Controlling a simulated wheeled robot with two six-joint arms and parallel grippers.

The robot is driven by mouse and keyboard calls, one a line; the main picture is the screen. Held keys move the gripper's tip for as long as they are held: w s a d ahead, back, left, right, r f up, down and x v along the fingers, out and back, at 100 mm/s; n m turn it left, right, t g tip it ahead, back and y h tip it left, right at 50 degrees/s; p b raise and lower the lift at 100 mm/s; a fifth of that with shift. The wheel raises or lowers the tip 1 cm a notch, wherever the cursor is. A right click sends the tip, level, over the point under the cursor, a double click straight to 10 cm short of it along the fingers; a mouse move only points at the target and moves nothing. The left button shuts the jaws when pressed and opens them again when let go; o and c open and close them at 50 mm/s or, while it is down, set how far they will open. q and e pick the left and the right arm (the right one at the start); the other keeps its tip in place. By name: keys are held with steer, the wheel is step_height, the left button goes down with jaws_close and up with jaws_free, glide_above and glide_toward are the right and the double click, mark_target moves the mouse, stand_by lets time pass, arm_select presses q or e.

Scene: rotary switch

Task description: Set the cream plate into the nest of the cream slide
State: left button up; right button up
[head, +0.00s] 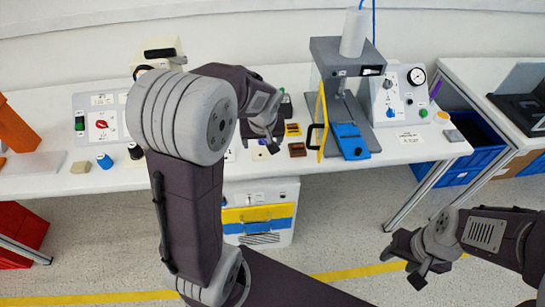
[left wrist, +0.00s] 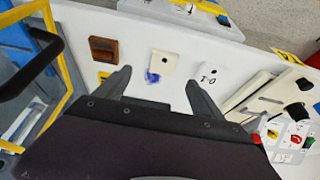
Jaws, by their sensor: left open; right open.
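The cream plate (left wrist: 164,62) lies flat on the white bench in the left wrist view, with a blue mark at its near end. In the head view it shows small and partly hidden (head: 260,153) just below my left gripper (head: 271,143). My left gripper is open; in the left wrist view its fingertips (left wrist: 158,76) appear on either side of the plate's near end, not visibly touching it. My right gripper (head: 418,268) is open and empty, low in front of the bench.
A brown block (left wrist: 104,48) and a white plate marked 0-1 (left wrist: 208,74) flank the cream plate. A press with a yellow-edged guard (head: 321,115) and blue part (head: 350,140) stands right. A cream device (head: 158,54) stands behind my left arm. A switch panel (head: 97,118) stands left.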

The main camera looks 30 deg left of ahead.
mark_target(260, 152)
arm_select(q)
steer(key=x, duration=0.3)
steer(key=shift+s+a+f+b, duration=0.15)
steer(key=shift+a+f+b, duration=0.15)
steer(key=shift+f+b, duration=0.1)
steer(key=shift+w+a+f, duration=0.25)
steer(key=shift+f, duration=0.2)
steer(key=b+x, duration=0.1)
steer(key=x, duration=0.3)
steer(key=shift+w+f, duration=0.2)
steer(key=shift+f, duration=0.05)
arm_select(e)
steer(key=shift+s+a+f, duration=0.1)
steer(key=shift+a+f, duration=0.1)
steer(key=shift+f, duration=0.2)
steer(key=shift+s+a+f, duration=0.1)
steer(key=shift+a+f, duration=0.05)
steer(key=shift+f, duration=0.25)
arm_select(q)
steer(key=c, duration=1.5)
